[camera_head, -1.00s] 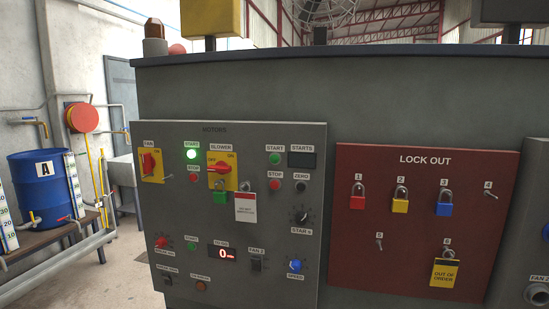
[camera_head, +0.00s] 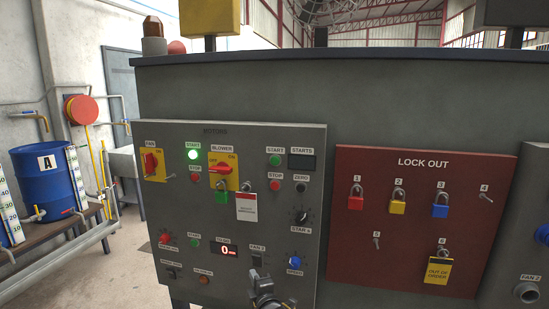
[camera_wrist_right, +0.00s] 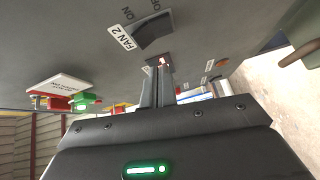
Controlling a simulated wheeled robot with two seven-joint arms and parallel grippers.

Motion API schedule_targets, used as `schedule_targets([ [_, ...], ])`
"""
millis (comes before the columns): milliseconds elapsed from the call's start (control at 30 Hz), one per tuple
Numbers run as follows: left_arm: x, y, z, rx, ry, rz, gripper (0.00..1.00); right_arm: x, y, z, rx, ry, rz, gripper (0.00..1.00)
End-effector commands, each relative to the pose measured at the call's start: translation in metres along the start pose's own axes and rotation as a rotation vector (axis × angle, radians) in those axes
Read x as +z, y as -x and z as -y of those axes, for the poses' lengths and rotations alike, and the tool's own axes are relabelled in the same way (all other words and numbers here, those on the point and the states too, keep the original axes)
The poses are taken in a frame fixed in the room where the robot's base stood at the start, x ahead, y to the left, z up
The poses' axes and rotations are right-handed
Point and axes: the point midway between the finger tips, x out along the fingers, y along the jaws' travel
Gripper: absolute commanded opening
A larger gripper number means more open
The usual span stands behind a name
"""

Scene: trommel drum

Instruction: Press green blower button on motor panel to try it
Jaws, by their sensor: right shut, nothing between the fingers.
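The grey motor panel (camera_head: 262,222) fills the middle of the head view. A green START button (camera_head: 275,160) sits just right of the yellow BLOWER switch (camera_head: 222,172), with a red STOP button (camera_head: 275,186) below it. Another START button (camera_head: 193,154), left of the BLOWER switch, glows green. A green padlock (camera_head: 222,197) and a white and red tag (camera_head: 246,208) hang under the BLOWER switch. My right gripper (camera_head: 264,276) is at the panel's bottom edge, below the FAN 2 switch. It is shut and empty; its fingers (camera_wrist_right: 160,65) point at the panel. My left gripper is out of view.
The red LOCK OUT board (camera_head: 420,215) with several padlocks is to the right. A blue drum (camera_head: 45,185) and pipes stand at the left. The padlock and tag stick out from the panel. The FAN 2 switch (camera_wrist_right: 152,30) is close to my right fingers.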

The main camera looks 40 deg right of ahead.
Motion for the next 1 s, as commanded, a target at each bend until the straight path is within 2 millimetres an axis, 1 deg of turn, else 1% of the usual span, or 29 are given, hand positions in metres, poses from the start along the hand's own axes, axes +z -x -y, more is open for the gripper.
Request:
schedule_targets([
  [33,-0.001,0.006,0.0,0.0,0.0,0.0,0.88,-0.006,-0.002,-0.042,0.064,0.023,-0.008,0.0],
  [67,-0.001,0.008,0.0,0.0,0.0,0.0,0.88,-0.009,-0.002,-0.063,0.098,0.039,-0.01,0.0],
  [100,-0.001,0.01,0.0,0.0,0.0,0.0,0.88,-0.012,-0.001,-0.091,0.145,0.06,-0.012,0.0],
  [167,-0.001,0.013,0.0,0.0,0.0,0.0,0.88,-0.017,0.004,-0.133,0.212,0.09,-0.011,0.0],
  [200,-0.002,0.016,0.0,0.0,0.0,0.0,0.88,-0.019,0.008,-0.16,0.257,0.11,-0.009,0.0],
  [267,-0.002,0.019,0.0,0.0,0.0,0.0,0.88,-0.022,0.016,-0.199,0.322,0.136,-0.005,0.0],
  [300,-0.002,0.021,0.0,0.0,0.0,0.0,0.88,-0.024,0.023,-0.223,0.362,0.154,-0.002,0.0],
  [367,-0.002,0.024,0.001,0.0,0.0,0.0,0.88,-0.026,0.033,-0.255,0.417,0.175,0.005,0.0],
  [400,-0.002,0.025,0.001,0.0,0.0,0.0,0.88,-0.027,0.04,-0.274,0.45,0.189,0.01,0.0],
  [500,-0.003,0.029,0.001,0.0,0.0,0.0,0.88,-0.028,0.057,-0.312,0.518,0.213,0.021,0.0],
  [600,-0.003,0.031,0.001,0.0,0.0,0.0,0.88,-0.028,0.07,-0.337,0.564,0.232,0.031,0.0],
  [700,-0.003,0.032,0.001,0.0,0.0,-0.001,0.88,-0.028,0.077,-0.35,0.589,0.242,0.036,0.0],
  [800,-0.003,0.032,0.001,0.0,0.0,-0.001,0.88,-0.028,0.081,-0.355,0.599,0.246,0.039,0.0],
  [1000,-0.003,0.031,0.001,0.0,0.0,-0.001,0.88,-0.028,0.081,-0.355,0.599,0.246,0.04,0.0],
])
